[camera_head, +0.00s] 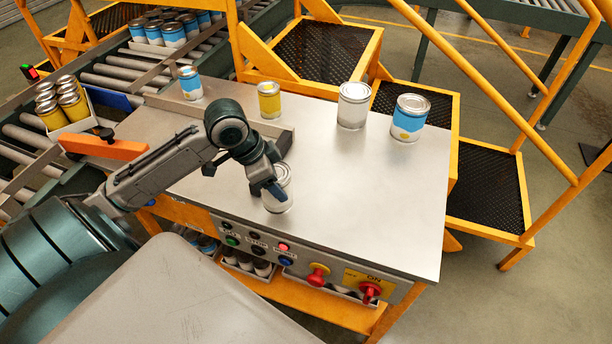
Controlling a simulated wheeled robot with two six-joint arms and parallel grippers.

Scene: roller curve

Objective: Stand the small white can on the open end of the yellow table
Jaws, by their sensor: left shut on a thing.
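The small white can (284,201) is at the front middle of the yellow table (385,200), which has a grey metal top and yellow frame. My left gripper (271,189) is shut on this can from the left and above, hiding part of its side. The can looks upright; I cannot tell whether its base touches the top or hangs just above it. The right part of the tabletop is bare. My right gripper is not in view.
A larger white can (353,107), a large blue-and-white can (409,119), a small yellow can (269,100) and a small blue-and-white can (190,84) stand along the back. A low rail (215,112) lies left. Buttons and red knobs (318,275) line the front panel.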

